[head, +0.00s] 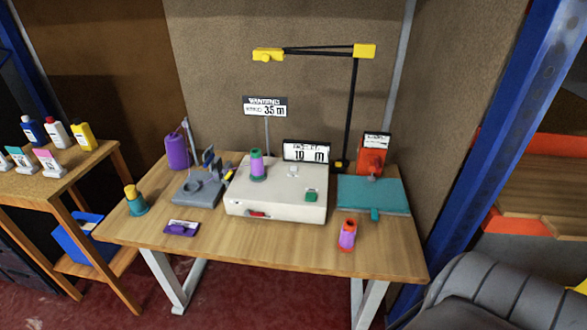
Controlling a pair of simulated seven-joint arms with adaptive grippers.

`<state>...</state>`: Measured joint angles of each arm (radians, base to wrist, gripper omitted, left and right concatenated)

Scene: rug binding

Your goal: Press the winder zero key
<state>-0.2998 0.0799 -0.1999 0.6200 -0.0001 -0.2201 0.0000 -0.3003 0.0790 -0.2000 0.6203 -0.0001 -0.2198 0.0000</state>
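A white box-shaped machine (275,188) stands mid-table, with a purple and green thread cone (257,165) on top. A small display (307,152) at its back edge seems to read 10 m. A green key (310,195) is on its top near the front right, and a red switch (257,213) is on its front. A small purple unit (181,228) with a white label lies at the table's front left. I cannot tell from any lettering which key is the winder zero key. Neither gripper is in view.
A grey device (197,192) stands left of the white machine, and a teal plate with a red machine (371,158) stands right. A loose cone (347,235) stands at front right. A black post (352,110) carries an overhead arm. The table's front middle (265,245) is clear.

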